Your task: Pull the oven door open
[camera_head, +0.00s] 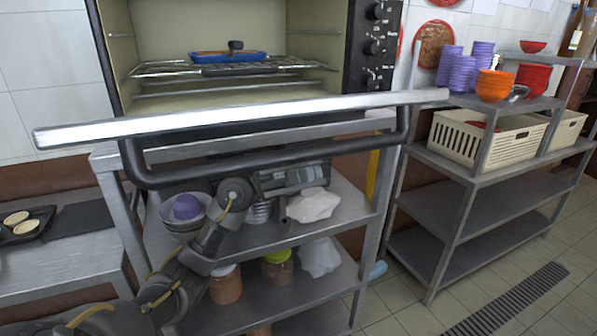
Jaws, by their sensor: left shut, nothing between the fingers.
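The oven door (240,119) is swung down and open, seen nearly edge-on as a pale slab across the front of the oven. Its black bar handle (270,161) hangs below the door's front edge. The oven cavity (175,30) is exposed, with wire racks (165,69) inside. My left gripper (308,176) is shut and empty, just below the handle bar near its middle; I cannot tell whether it touches the bar. My right gripper is not in view.
A blue pan (226,57) sits on the upper rack. Bowls and jars fill the metal shelves under the oven. A metal shelf unit (480,165) at right holds purple and orange bowls and cream crates (480,145). A black tray (28,228) lies at left. Floor is free at lower right.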

